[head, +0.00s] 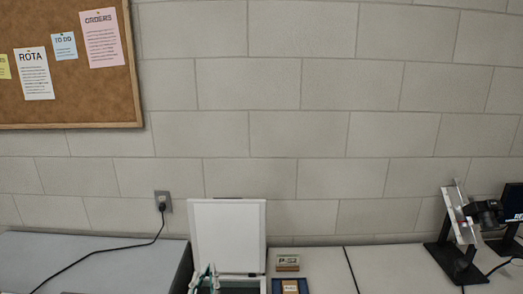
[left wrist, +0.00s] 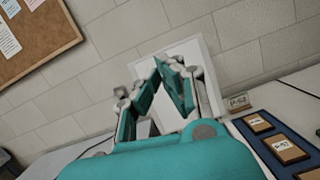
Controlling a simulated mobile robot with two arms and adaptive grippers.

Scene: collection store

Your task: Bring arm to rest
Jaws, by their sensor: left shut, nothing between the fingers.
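My left gripper (head: 207,279) shows at the bottom edge of the head view, in front of a case with a raised white lid (head: 229,232). In the left wrist view the teal and grey fingers of my left gripper (left wrist: 166,66) come together at their tips, with nothing held between them. The white lid (left wrist: 212,72) stands behind the fingers there. Most of the left arm is out of the head view. My right gripper is in neither view.
A small labelled block (head: 288,262) stands right of the case. A blue tray (left wrist: 266,152) holds labelled wooden pieces. A stand with a camera-like device (head: 462,225) and a dark screen (head: 513,203) are at far right. A black cable (head: 110,249) crosses the left worktop.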

